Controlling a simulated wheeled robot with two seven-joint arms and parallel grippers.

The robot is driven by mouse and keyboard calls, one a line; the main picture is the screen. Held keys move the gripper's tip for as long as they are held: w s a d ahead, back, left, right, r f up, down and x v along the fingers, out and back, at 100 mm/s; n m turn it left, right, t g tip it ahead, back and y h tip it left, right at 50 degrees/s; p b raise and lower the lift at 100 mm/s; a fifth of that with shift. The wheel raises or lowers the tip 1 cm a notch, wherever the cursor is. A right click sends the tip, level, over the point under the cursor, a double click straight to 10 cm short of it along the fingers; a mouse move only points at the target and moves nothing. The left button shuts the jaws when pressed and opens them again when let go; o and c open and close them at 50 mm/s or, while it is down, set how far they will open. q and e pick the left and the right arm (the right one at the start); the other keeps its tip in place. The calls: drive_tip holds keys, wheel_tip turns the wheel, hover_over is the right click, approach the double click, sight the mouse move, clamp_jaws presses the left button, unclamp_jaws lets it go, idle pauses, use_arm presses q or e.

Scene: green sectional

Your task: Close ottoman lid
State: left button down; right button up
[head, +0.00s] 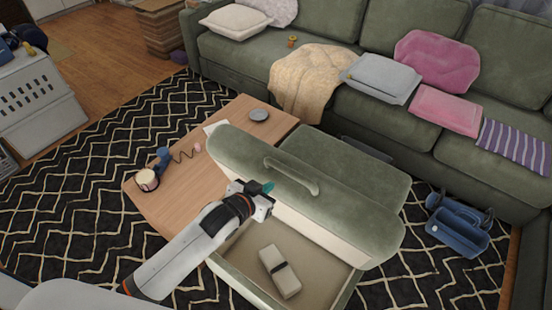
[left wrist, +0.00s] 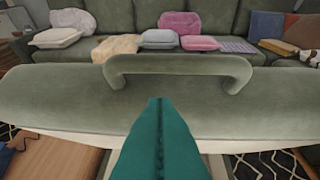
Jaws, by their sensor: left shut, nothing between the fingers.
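In the left wrist view the lid (left wrist: 60,103) spans the picture, with the handle (left wrist: 180,64) beyond my fingers. My left gripper (head: 268,188) is shut and empty, close to the lid on the left of the handle. Its teal fingers (left wrist: 157,105) point at the lid; I cannot tell whether they touch it. My right gripper is not in view.
A wooden coffee table (head: 185,190) with small items stands left of the ottoman. A green sectional (head: 250,60) with cushions runs along the back. A blue caddy (head: 458,226) lies on the patterned rug (head: 75,225) at the right.

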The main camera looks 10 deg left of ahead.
use_arm(q)
wheel_tip(320, 180, up, 9)
drive_tip(key=d+t+h+p, duration=0.1)
drive_tip(key=d, duration=0.1)
drive_tip(key=p, duration=0.2)
hover_over(289, 174)
drive_tip(key=w, duration=0.2)
wheel_tip(289, 174, down, 3)
drive_tip(key=f, duration=0.1)
drive_tip(key=s+f, duration=0.1)
drive_tip(key=shift+s+d+f+m+p, duration=0.15)
drive_tip(key=shift+d+f+m+p, duration=0.15)
drive_tip(key=shift+f+p, duration=0.1)
drive_tip(key=shift+s+a+f, duration=0.25)
drive_tip(key=shift+s+f, duration=0.15)
drive_tip(key=shift+s, duration=0.05)
drive_tip(key=shift+w, duration=0.1)
drive_tip(key=shift+f, duration=0.1)
